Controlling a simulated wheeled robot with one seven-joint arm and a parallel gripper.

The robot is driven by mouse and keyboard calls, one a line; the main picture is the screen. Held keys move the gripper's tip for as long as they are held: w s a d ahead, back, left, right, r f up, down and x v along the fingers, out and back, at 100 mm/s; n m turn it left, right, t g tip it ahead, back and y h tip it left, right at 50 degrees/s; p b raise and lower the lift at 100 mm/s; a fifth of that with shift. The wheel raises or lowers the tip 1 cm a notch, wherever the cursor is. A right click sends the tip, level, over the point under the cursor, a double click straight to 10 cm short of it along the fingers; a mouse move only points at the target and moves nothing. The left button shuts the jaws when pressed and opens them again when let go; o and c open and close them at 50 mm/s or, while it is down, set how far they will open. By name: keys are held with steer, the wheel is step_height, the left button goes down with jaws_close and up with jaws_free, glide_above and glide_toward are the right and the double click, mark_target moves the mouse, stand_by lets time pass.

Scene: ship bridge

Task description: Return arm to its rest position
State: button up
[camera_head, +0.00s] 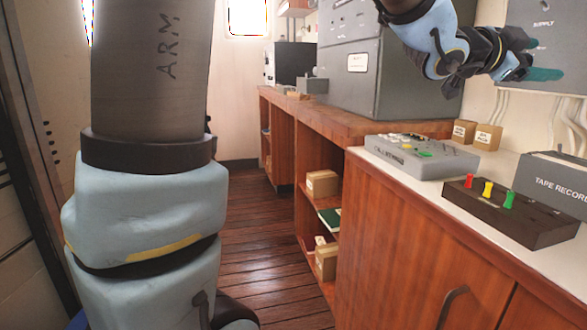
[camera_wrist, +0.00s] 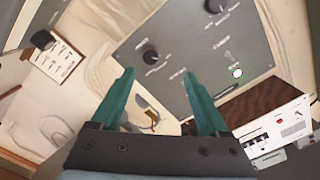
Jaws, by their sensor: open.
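My arm reaches across the upper right of the head view. My gripper (camera_head: 540,59) is there with its teal fingers in front of the grey wall panel marked SUPPLY (camera_head: 550,22). In the wrist view my gripper (camera_wrist: 160,98) shows two teal fingers spread apart with nothing between them. The grey panel (camera_wrist: 205,50), with black knobs and a small white round light or button, lies beyond the fingertips. I cannot tell whether the fingers touch it.
Below my gripper the counter (camera_head: 495,163) holds a grey control box (camera_head: 420,160), a dark box with coloured levers (camera_head: 505,212), a tape recorder (camera_head: 555,180) and small cartons (camera_head: 487,137). A large grey cabinet (camera_head: 345,70) stands behind. The wooden floor (camera_head: 262,265) is clear.

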steer(key=w+a+f+n+t+y, duration=0.1)
steer(key=w+a+f+n+y, duration=0.1)
steer(key=w+a+f, duration=0.2)
steer(key=w+a+f+n+t+y, duration=0.2)
steer(key=w+a+f+n+y, duration=0.1)
steer(key=a, duration=0.3)
steer(key=w+a+f+n+t+y, duration=0.2)
steer(key=w+a+f+n, duration=0.1)
steer(key=w+a+f, duration=0.2)
steer(key=shift+w+a+f, duration=0.15)
steer(key=shift+w+f, duration=0.2)
steer(key=shift+w, duration=0.2)
steer(key=w+a+f+n+y, duration=0.1)
steer(key=a+f+n+y, duration=0.2)
steer(key=a+f, duration=0.3)
steer(key=w+a+f+n+y, duration=0.1)
steer(key=a+f+n+y, duration=0.25)
steer(key=a, duration=0.55)
steer(key=s+a+f+n+g+y, duration=0.2)
steer(key=s+a+f+n+g, duration=0.2)
steer(key=s+a+f, duration=0.4)
steer(key=s+a+f+n+g+y, duration=0.2)
steer(key=s+a+f+n+g, duration=0.25)
steer(key=a, duration=0.55)
step_height(320, 180, up, 16)
steer(key=s+p, duration=0.2)
steer(key=p, duration=1.4)
steer(key=shift+s+p, duration=0.2)
steer(key=shift+p, duration=0.15)
